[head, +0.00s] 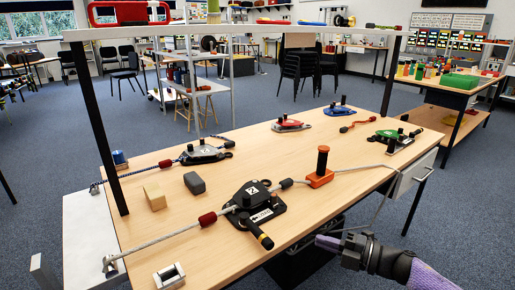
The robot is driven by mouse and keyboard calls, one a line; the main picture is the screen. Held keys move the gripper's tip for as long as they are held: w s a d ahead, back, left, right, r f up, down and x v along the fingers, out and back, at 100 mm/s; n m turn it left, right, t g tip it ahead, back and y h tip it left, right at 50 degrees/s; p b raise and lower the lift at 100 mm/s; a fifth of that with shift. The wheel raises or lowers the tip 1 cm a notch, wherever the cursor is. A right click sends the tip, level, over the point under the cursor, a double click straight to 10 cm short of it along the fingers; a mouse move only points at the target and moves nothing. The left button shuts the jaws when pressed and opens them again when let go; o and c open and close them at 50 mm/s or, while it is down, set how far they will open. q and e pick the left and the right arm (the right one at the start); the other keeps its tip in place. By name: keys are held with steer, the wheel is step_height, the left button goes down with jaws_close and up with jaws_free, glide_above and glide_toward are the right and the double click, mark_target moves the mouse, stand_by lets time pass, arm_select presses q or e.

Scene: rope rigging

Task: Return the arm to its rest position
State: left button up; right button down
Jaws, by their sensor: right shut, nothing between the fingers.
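My right gripper (328,243) is shut and empty. It is low at the front right, by the front edge of the wooden table (140,222), with my purple-sleeved arm behind it. My left gripper is out of view. A pale rope (160,239) runs from a metal fitting at the left edge through a red sleeve (207,219) to the winch. It goes on past an orange post block (320,175) to the right edge and hangs down there.
A wooden cube (155,196), a dark grey block (194,183) and a metal bracket (169,276) lie at the left. Grey (203,152), red (290,124), blue (340,109) and green (396,140) devices stand farther back.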

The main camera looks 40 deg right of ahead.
steer(key=s+a+f+m+g+h+p, duration=0.1)
steer(key=s+f+m+g+h+p, duration=0.2)
steer(key=s+f+m+h, duration=0.5)
steer(key=s+a+f+m+g+h+p, duration=0.1)
steer(key=s+a+f+m+g+p, duration=0.15)
steer(key=s+f+m, duration=0.6)
arm_select(q)
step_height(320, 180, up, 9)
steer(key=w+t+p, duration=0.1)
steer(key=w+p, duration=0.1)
steer(key=p, duration=0.1)
steer(key=shift+p, duration=0.3)
arm_select(e)
steer(key=s+a+f+g, duration=0.3)
steer(key=s+a, duration=0.2)
steer(key=s, duration=0.2)
steer(key=s+a+f+m+g, duration=0.1)
steer(key=s+a+f+g, duration=0.3)
steer(key=s, duration=0.3)
steer(key=s+a+f+g, duration=0.3)
steer(key=s+a, duration=0.3)
steer(key=s, duration=0.2)
steer(key=shift+f+m+g+y, duration=0.2)
steer(key=shift+m+g+y, duration=0.1)
steer(key=shift+m+g, duration=0.05)
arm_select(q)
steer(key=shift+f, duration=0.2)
arm_select(e)
steer(key=shift+f, duration=0.1)
